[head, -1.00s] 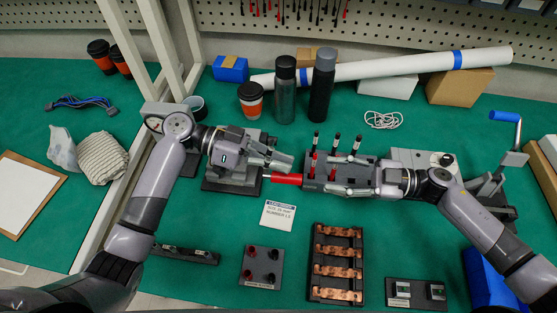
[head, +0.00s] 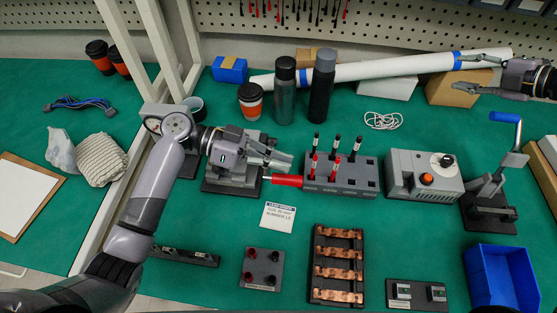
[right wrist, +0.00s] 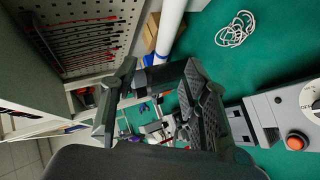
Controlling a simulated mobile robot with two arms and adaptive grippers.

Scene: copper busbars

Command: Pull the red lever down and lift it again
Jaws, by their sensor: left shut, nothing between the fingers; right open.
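The red lever (head: 286,180) is a thick red handle on a thin metal rod. It lies near horizontal, pointing right from a grey device (head: 214,184) on a dark base, left of centre in the head view. My left gripper (head: 289,162) is shut and empty, just above the lever and over the device, hiding part of it. I cannot tell whether its fingers touch the lever. My right gripper (head: 460,72) is open and empty at the upper right, far from the lever, by the white tube. Its open fingers also show in the right wrist view.
A grey holder (head: 340,181) with red and black tools stands right of the lever. Beyond it are a control box (head: 400,184) with an orange button and a press with a blue handle (head: 505,117). A sign (head: 278,215) and a busbar tray (head: 314,292) lie in front.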

